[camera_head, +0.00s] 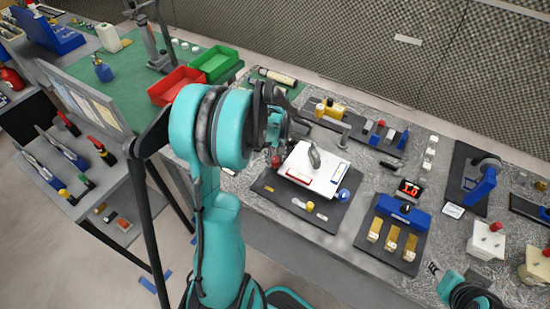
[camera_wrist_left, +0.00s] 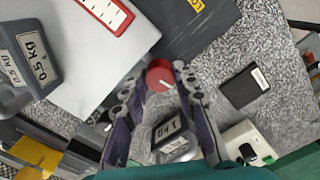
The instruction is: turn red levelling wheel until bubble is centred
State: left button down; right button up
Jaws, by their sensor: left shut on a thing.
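The red levelling wheel (camera_wrist_left: 160,75) sits at the corner of the white plate (camera_wrist_left: 88,55), with a pale mark on its top. My left gripper (camera_wrist_left: 161,82) is shut on it, one finger on each side. In the head view the red wheel (camera_head: 275,161) shows just below the gripper (camera_head: 275,140). The white plate (camera_head: 316,163) carries a red-framed strip (camera_head: 298,178) and a blue-framed one. The bubble cannot be made out. A blue wheel (camera_head: 343,194) and a yellow one (camera_head: 310,206) are at other edges. My right gripper (camera_head: 435,268) is small at the lower right; its jaws are unclear.
A grey 0.5 kg weight (camera_wrist_left: 32,62) stands on the plate. A 1 kg weight (camera_wrist_left: 175,140) lies close below the gripper in the wrist view. A black box (camera_wrist_left: 245,87) is to the right. A blue fixture (camera_head: 402,212) stands right of the plate; the foam wall is behind.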

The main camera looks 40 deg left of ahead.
aim_at(275, 159)
pick_arm(q)
jog(key=shift+m, duration=0.6)
jog(key=c, duration=1.2)
grip_release()
jog(key=shift+r, duration=4)
